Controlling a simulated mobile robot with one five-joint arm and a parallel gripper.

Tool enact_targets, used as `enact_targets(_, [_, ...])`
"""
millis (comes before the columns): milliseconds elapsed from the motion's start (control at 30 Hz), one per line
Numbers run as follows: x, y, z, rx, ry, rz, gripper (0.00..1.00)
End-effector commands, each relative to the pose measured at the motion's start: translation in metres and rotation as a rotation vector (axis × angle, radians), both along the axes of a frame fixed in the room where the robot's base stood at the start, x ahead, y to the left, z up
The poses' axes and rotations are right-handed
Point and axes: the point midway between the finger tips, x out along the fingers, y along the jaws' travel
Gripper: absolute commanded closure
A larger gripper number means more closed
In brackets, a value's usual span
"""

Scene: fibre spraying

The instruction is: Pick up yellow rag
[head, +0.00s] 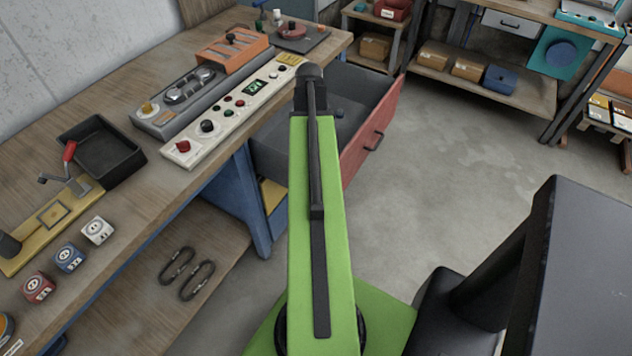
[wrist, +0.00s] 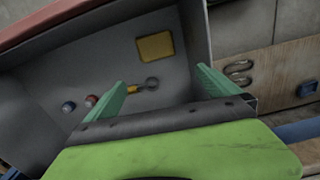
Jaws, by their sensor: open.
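A flat yellow square (wrist: 155,46), which looks like the yellow rag, lies on the grey floor of an open drawer (wrist: 60,75) in the wrist view. My gripper (wrist: 162,88) shows there with its two green fingers spread and nothing between them held. The yellow square is beyond the fingertips and apart from them. In the head view the drawer with its red front (head: 372,130) stands open under the workbench. My green arm hides part of it, and the rag and fingers cannot be made out there.
The workbench (head: 215,190) with control panels is at left. Clear floor (head: 450,170) lies right of the drawer.

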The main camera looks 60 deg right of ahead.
Motion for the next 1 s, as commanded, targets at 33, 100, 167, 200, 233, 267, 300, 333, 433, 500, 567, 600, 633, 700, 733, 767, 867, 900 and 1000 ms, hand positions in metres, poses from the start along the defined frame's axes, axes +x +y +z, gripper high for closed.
enact_targets(33, [-0.001, -0.001, -0.006, 0.0, 0.0, -0.003, 0.0])
enact_targets(100, [-0.003, -0.003, -0.015, 0.0, 0.0, -0.007, 0.0])
enact_targets(167, [-0.004, -0.004, -0.026, 0.0, 0.0, -0.01, 0.0])
enact_targets(200, [-0.005, -0.005, -0.035, 0.0, 0.0, -0.011, 0.0])
enact_targets(233, [-0.006, -0.005, -0.042, 0.0, 0.0, -0.012, 0.0])
enact_targets(267, [-0.006, -0.006, -0.049, 0.0, 0.0, -0.013, 0.0])
enact_targets(300, [-0.007, -0.006, -0.057, 0.0, 0.0, -0.014, 0.0])
enact_targets(333, [-0.007, -0.006, -0.064, 0.0, 0.0, -0.015, 0.0])
enact_targets(433, [-0.008, -0.007, -0.084, 0.0, 0.0, -0.016, 0.0])
enact_targets(500, [-0.008, -0.007, -0.099, 0.0, 0.0, -0.017, 0.0])
enact_targets(567, [-0.008, -0.007, -0.111, 0.0, 0.0, -0.017, 0.0])
enact_targets(600, [-0.008, -0.008, -0.117, 0.0, 0.0, -0.017, 0.0])
enact_targets(633, [-0.008, -0.008, -0.121, 0.0, 0.0, -0.017, 0.0])
enact_targets(700, [-0.008, -0.008, -0.124, 0.0, 0.0, -0.017, 0.0])
enact_targets(733, [-0.008, -0.008, -0.124, 0.0, 0.0, -0.017, 0.0])
enact_targets(767, [-0.008, -0.008, -0.124, 0.0, 0.0, -0.017, 0.0])
enact_targets(867, [-0.009, -0.008, -0.123, 0.0, 0.0, -0.018, 0.0])
enact_targets(900, [-0.009, -0.008, -0.126, 0.0, 0.0, -0.018, 0.0])
enact_targets(1000, [-0.01, -0.009, -0.139, 0.0, 0.0, -0.018, 0.0])
